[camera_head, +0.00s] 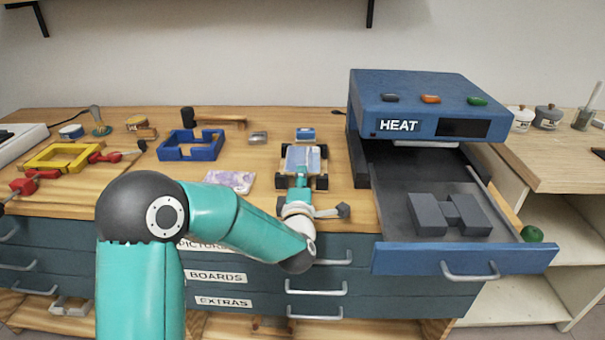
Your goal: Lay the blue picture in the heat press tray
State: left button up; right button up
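My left gripper (302,153) reaches over the bench top, its dark fingers to both sides of a pale blue flat piece (303,158), which looks like the blue picture. The gripper partly covers this piece, and I cannot tell whether the fingers grip it or stand apart from it. The blue heat press (430,103), marked HEAT, stands to the right. Its tray (400,203) is pulled out toward me. Dark grey blocks (449,214) lie in the tray's front part. My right gripper is not in view.
A pinkish picture (231,181) lies left of my gripper. A blue frame (190,146), a yellow frame (62,157) and red-handled tools (101,157) lie further left. Labelled drawers (218,277) are below the bench top.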

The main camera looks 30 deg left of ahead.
pick_arm(q)
jog(key=shift+x, duration=0.75)
jog(key=shift+c, duration=0.4)
jog(key=c, duration=0.4)
jog(key=shift+f, duration=0.1)
grip_shut()
notch_tip(320, 180, up, 3)
jog(key=shift+f+p, duration=0.2)
jog(key=shift+p, duration=0.15)
